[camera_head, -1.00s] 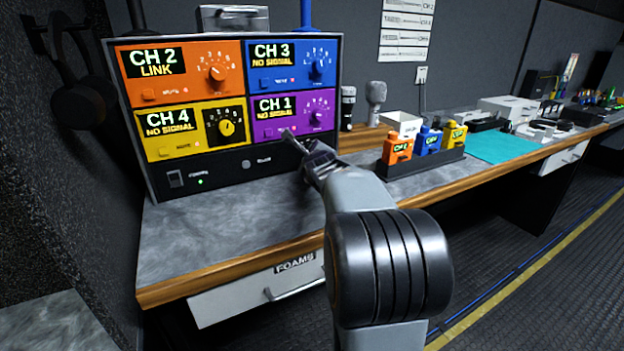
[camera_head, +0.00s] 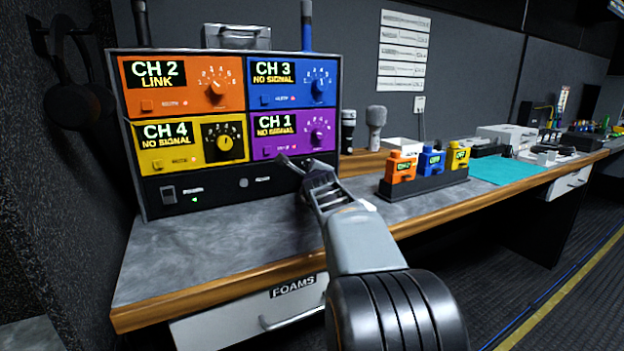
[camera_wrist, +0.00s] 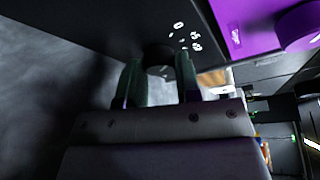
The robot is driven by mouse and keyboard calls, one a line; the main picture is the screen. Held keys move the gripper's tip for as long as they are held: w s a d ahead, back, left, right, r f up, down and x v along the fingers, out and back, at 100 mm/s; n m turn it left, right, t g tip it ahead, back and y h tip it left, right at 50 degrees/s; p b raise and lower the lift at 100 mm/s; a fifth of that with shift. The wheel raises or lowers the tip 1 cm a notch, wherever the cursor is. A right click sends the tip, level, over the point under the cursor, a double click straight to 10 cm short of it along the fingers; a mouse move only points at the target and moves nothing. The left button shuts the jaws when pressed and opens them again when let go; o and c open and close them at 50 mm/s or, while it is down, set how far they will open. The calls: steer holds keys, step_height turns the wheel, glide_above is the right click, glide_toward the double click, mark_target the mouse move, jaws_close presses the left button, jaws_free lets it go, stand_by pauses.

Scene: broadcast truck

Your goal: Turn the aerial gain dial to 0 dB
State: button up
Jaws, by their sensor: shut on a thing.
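The receiver rack stands at the left of the worktop. Its black lower panel (camera_head: 220,188) carries a switch and small labels. My gripper (camera_head: 303,167) is at the right end of this panel, under the purple CH 1 unit, and hides that part in the head view. In the wrist view a round black dial (camera_wrist: 157,58) with white scale figures beside it sits between the two fingers of my gripper (camera_wrist: 158,76), which is shut on it. The figures are tilted and too small to read surely. The dial's pointer cannot be made out.
Above the panel are an orange CH 2 unit (camera_head: 181,85), a blue CH 3 unit (camera_head: 291,80), a yellow CH 4 unit (camera_head: 190,145) and the purple CH 1 unit (camera_head: 293,134), each with its own knob. Microphones (camera_head: 376,128) and a pack holder (camera_head: 425,182) stand at the right.

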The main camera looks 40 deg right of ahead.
steer(key=o, duration=0.9)
steer(key=p+v, duration=0.3)
steer(key=v, duration=0.9)
steer(key=shift+s+a+r, duration=0.2)
steer(key=shift+s+r, duration=0.05)
steer(key=shift+s, duration=0.05)
steer(key=shift+s+a, duration=0.25)
steer(key=shift+s, duration=0.25)
